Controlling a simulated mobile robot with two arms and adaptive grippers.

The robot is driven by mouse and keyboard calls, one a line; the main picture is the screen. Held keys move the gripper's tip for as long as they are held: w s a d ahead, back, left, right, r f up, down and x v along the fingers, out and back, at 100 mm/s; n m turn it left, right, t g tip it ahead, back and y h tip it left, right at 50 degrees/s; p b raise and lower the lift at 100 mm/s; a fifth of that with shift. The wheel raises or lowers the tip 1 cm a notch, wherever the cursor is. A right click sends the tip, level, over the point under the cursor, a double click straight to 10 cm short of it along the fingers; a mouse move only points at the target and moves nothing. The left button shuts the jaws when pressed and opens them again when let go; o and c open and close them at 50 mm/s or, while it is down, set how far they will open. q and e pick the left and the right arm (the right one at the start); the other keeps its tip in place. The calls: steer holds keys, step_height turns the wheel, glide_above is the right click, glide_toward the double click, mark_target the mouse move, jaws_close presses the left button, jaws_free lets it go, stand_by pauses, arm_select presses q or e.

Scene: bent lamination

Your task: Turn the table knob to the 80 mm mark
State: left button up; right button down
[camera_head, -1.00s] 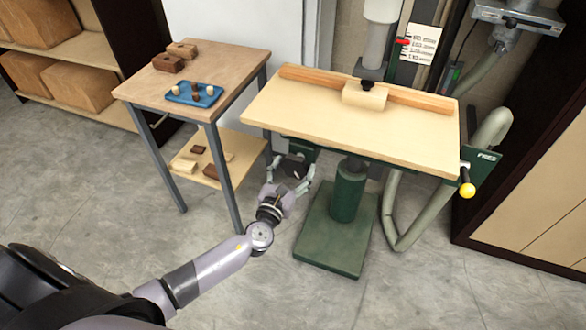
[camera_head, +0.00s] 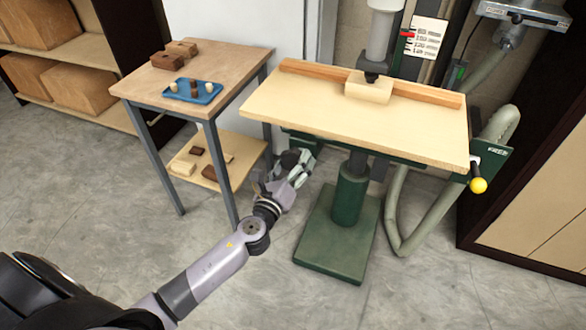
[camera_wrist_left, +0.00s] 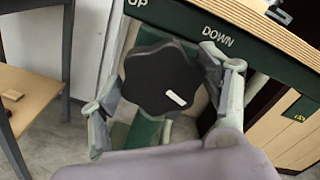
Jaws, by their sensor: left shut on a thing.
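The table knob (camera_wrist_left: 162,82) is black and lobed with a small white mark at its lower right in the left wrist view. It sits below the machine table's green front edge (camera_wrist_left: 232,32), marked UP and DOWN. My left gripper (camera_wrist_left: 165,112) is shut on the knob, a finger at each side. In the head view my left gripper (camera_head: 299,168) is below the table's front left and hides the knob. The white scale (camera_head: 428,38) has a red pointer (camera_head: 408,34) at its left; its figures are too small to read. My right gripper is not in view.
The machine table (camera_head: 330,125) carries a wooden fence (camera_head: 430,97) and a block (camera_head: 368,88) under the spindle. A yellow-ended handle (camera_head: 478,185) is at right. A side table (camera_head: 235,65) with a blue tray (camera_head: 207,97) stands left of my arm. A green base (camera_head: 325,250) stands below.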

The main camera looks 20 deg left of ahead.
arm_select(q)
steer(key=n+b, duration=0.1)
steer(key=n, duration=0.1)
steer(key=f+n+b, duration=0.1)
steer(key=n, duration=0.2)
steer(key=shift+s+f+n, duration=0.15)
steer(key=shift+f+n, duration=0.05)
steer(key=shift+n, duration=0.1)
steer(key=n, duration=0.4)
steer(key=shift+f+n+b, duration=0.1)
steer(key=shift+n+b, duration=0.2)
steer(key=shift+b, duration=0.05)
steer(key=n, duration=0.3)
steer(key=shift+n, duration=0.3)
steer(key=shift+f+n+p, duration=0.2)
steer(key=shift+n+p, duration=0.25)
steer(key=shift+n, duration=1.65)
steer(key=o, duration=1.1)
steer(key=shift+f, duration=0.1)
steer(key=shift+o, duration=0.2)
